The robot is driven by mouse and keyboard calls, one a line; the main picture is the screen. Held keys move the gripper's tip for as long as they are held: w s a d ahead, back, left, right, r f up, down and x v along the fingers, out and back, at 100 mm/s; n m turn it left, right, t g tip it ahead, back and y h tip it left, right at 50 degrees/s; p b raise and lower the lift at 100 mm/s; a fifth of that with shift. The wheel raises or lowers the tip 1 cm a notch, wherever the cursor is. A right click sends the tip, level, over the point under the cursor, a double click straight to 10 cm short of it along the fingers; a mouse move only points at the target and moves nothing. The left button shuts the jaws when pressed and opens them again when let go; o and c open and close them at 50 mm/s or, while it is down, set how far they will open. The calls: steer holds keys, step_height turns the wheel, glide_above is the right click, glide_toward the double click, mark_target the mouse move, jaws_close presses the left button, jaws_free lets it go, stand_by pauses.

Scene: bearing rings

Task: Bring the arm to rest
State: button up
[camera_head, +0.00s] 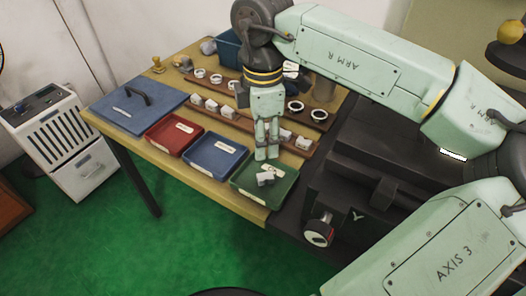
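My gripper (267,156) points straight down above the back edge of the green tray (249,189). Its two fingers stand a little apart with nothing visible between them. A small grey-white part (266,178) lies in the green tray, just below and in front of the fingertips. My arm reaches in from the right, bent over the table (190,172), with the wrist upright above the tray.
A red tray (171,134) and a blue tray (214,155) stand left of the green one. A blue board with a dark handle (137,103) lies at the left. Wooden racks behind hold white blocks (212,104) and rings (295,107). A dark machine (375,165) stands close at right.

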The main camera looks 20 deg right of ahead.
steer(key=shift+r, duration=0.3)
